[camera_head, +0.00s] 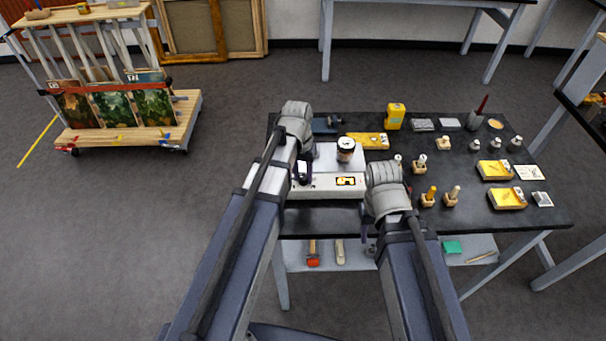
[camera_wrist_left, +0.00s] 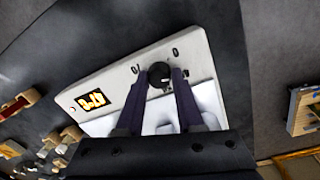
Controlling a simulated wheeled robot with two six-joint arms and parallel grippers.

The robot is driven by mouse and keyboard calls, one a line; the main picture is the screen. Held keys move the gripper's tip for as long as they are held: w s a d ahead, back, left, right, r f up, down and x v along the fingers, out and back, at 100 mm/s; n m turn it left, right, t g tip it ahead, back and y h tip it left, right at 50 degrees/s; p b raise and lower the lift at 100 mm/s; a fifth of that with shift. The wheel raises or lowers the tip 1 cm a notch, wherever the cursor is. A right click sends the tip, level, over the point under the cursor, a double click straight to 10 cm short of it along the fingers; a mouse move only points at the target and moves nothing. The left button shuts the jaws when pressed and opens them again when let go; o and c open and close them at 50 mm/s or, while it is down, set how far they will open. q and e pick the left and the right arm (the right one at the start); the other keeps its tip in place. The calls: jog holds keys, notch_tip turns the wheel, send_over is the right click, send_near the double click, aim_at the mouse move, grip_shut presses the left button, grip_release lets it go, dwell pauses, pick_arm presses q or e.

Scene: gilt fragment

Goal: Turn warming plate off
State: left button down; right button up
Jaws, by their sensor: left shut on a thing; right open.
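The warming plate (camera_head: 325,190) is a white box near the left front of the black table. In the head view my left gripper (camera_head: 303,174) is over the panel's left end. My right gripper (camera_head: 369,238) is open, partly hidden by its wrist near the table's front edge.
A dark-lidded can (camera_head: 346,149) stands on the plate's top. Yellow boxes (camera_head: 495,170), small bottles on wooden blocks (camera_head: 428,197) and a yellow device (camera_head: 394,116) stand to the right. A lower shelf (camera_head: 305,258) holds tools.

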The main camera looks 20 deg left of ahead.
aim_at(302, 178)
pick_arm(q)
jog(key=n, duration=0.5)
jog(key=shift+n, duration=0.3)
jog(key=n, duration=0.4)
jog(key=shift+s+n+t, duration=0.1)
jog(key=shift+n+t, duration=0.2)
jog(key=shift+n, duration=0.4)
jog(key=c, duration=0.8)
grip_release()
jog(key=shift+r, duration=0.1)
jog(key=r+p, duration=0.7)
jog(key=p, duration=0.1)
jog(key=shift+s+a+r, duration=0.1)
jog(key=shift+s+r, duration=0.1)
jog(key=shift+r, duration=0.15)
